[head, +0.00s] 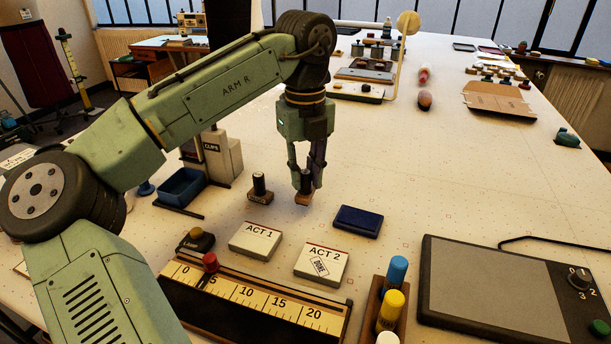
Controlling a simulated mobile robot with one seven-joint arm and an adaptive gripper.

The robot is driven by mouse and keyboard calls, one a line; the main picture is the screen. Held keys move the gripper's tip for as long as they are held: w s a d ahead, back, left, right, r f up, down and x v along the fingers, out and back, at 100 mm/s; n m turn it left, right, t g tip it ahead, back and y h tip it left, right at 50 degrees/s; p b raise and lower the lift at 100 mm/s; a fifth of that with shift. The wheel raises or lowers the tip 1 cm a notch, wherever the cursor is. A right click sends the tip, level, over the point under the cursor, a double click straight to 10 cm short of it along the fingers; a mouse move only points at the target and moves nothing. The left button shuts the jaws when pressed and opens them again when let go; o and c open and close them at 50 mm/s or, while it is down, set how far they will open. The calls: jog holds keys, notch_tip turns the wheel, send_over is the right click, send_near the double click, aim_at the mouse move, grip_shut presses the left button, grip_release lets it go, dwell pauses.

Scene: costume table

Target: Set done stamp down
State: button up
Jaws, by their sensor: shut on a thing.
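My gripper (307,180) points down over the middle of the table and is shut on a stamp (304,198). The stamp has a dark handle between the fingers and a brown wooden base below. The base is at or just above the tabletop; I cannot tell whether it touches. Another stamp (260,190) with a black handle and wooden base stands to the left of it. A dark blue ink pad (358,221) lies to the right. The ACT 2 box (321,264) bears a DONE mark. The ACT 1 box (256,240) shows no such mark.
A numbered ruler strip (250,297) with a red knob lies in front. A rack (376,310) with blue and yellow capped bottles stands front right, beside a large grey pad (482,290). A blue tray (181,187) sits at the left.

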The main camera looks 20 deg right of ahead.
aim_at(305, 172)
jog(key=shift+f, duration=0.95)
jog(key=shift+f, duration=0.1)
jog(key=o, duration=0.9)
notch_tip(305, 172, up, 12)
jog(key=shift+r, duration=0.15)
